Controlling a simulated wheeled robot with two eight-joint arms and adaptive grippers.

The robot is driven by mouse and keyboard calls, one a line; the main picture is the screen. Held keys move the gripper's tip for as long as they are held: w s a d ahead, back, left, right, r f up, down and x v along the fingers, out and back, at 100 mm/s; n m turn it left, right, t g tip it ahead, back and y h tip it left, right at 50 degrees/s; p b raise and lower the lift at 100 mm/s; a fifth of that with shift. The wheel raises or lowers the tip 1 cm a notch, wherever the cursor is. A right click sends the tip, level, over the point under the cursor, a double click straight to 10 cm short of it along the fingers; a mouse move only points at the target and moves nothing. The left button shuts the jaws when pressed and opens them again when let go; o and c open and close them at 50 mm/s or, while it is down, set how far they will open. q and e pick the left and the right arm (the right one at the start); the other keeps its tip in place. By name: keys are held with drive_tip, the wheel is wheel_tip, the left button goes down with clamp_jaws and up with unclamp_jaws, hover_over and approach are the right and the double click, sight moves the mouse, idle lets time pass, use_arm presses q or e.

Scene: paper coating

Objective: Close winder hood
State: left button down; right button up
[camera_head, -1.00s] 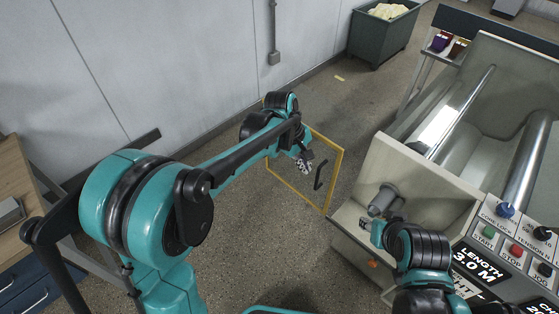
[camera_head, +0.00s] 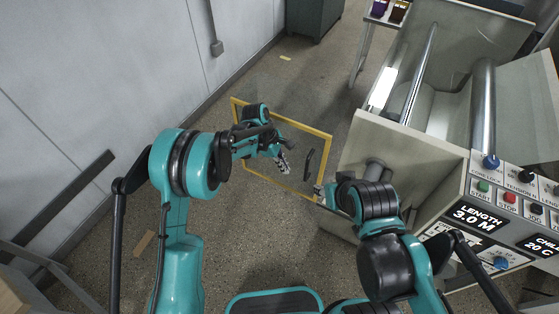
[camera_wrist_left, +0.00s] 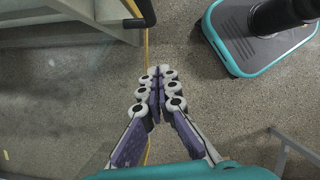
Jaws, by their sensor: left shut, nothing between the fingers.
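The winder hood (camera_head: 298,203) is a clear panel in a yellow frame with a black handle (camera_head: 310,164). It stands open, swung out to the left of the machine. My left gripper (camera_head: 285,168) is shut and empty in front of the panel, left of the handle. In the left wrist view the closed fingers (camera_wrist_left: 160,72) lie close to the thin yellow frame edge (camera_wrist_left: 147,45), with the handle (camera_wrist_left: 140,12) above. I cannot tell whether they touch. My right gripper (camera_head: 320,191) is near the frame's lower right edge; its fingers are too small to read.
The grey winder machine (camera_head: 410,150) with rollers and a button panel (camera_head: 510,197) stands at the right. A white wall (camera_head: 110,90) is at the left and a dark green bin (camera_head: 312,18) at the back.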

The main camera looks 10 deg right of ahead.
use_arm(q)
drive_tip(key=d, duration=0.1)
drive_tip(key=s+d+f, duration=0.1)
drive_tip(key=d, duration=0.1)
drive_tip(key=s+d+f+b, duration=0.1)
drive_tip(key=shift+d, duration=0.2)
